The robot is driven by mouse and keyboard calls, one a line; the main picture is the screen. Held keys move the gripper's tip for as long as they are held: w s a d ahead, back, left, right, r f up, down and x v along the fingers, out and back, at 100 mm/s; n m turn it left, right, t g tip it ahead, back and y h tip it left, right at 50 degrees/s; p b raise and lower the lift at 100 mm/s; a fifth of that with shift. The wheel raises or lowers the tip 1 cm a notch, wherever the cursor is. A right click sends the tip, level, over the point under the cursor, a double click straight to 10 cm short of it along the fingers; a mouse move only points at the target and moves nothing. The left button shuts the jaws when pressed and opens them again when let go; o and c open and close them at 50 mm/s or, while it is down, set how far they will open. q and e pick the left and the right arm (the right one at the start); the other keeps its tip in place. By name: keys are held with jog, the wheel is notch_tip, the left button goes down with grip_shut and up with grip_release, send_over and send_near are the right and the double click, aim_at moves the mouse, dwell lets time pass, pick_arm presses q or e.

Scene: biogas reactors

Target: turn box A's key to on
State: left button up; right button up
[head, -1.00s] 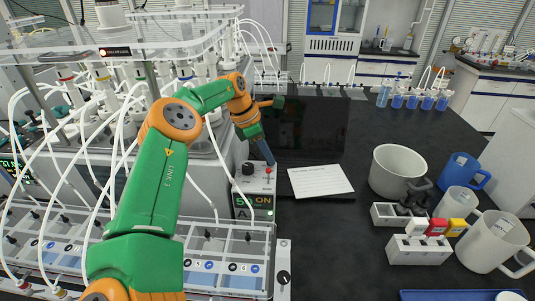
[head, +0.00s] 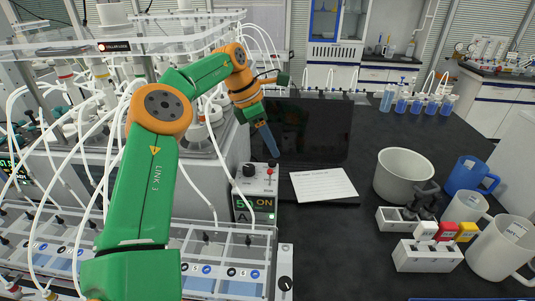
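Box A (head: 256,207) is a small pale control box with an "A" label and a lit green display that reads "ON" beside a digit. On its top are a black knob (head: 248,170) and a small red-tipped part (head: 271,164). I cannot tell for sure which of these is the key. My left gripper (head: 275,153) points down just behind and above the red-tipped part, with a visible gap. Its blue fingers overlap in this view, so their opening is unclear. My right gripper is out of view.
A tubed reactor rack (head: 205,240) fills the left. A white card (head: 323,184) lies right of box A.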

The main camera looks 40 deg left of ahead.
pick_arm(q)
jog(key=s+d+r+b, duration=0.2)
jog(key=r, duration=0.1)
jog(key=shift+s+d+r, duration=0.1)
jog(key=shift+s+r, duration=0.15)
jog(key=shift+s, duration=0.1)
jog(key=s+d+r+b, duration=0.3)
jog(key=s+d+r, duration=0.1)
jog(key=s+d, duration=0.1)
jog(key=shift+s+d+r+b, duration=0.15)
jog(key=shift+s+d+b, duration=0.15)
jog(key=shift+s, duration=0.55)
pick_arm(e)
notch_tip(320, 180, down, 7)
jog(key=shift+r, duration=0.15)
